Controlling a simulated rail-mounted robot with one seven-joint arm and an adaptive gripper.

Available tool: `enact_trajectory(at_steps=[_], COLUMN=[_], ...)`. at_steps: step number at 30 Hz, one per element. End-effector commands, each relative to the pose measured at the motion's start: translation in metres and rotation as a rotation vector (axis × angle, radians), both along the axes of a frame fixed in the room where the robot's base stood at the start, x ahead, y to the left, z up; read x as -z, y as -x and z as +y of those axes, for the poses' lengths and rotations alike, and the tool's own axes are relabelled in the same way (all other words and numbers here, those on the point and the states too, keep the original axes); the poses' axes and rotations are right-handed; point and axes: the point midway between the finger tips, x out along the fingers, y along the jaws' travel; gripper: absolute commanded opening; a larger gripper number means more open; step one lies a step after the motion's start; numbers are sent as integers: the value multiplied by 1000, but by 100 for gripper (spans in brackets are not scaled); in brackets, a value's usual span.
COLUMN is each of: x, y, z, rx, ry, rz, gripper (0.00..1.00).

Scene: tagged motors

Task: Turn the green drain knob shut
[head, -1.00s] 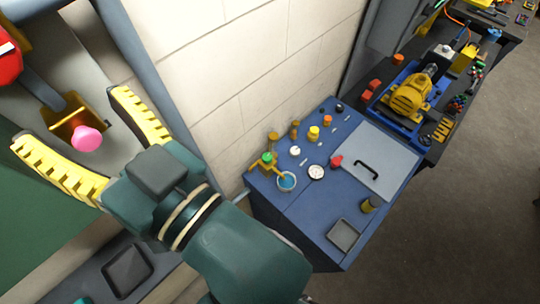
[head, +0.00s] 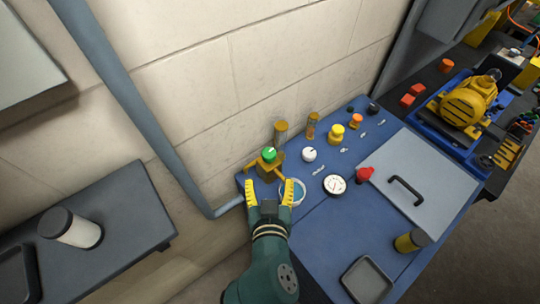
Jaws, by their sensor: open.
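The green drain knob (head: 269,154) with a white mark on top sits on a yellow fitting (head: 268,168) at the back left corner of the blue bench (head: 330,238). My gripper (head: 270,183) is open, its yellow fingers pointing toward the knob. The fingertips appear just short of the knob in the picture; I cannot tell the height gap or whether they touch the fitting. A round basin with blue liquid (head: 297,192) lies beside the right finger and is partly hidden by it.
A white knob (head: 309,154), a yellow knob (head: 337,131), a gauge (head: 334,185) and a red knob (head: 365,174) stand to the right. A pale panel with a black handle (head: 437,168) covers the right side. The wall (head: 200,90) rises close behind.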

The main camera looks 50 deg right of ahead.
Motion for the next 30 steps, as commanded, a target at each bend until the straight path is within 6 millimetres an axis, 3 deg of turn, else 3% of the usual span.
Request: enact_trajectory(at_steps=[15, 28, 30], x=[46, 52, 52], y=[-77, -87, -87], z=[-79, -90, -89], rx=[1, -1, -1], ry=[-1, -1, -1], rz=[-1, -1, -1], gripper=[73, 73, 62])
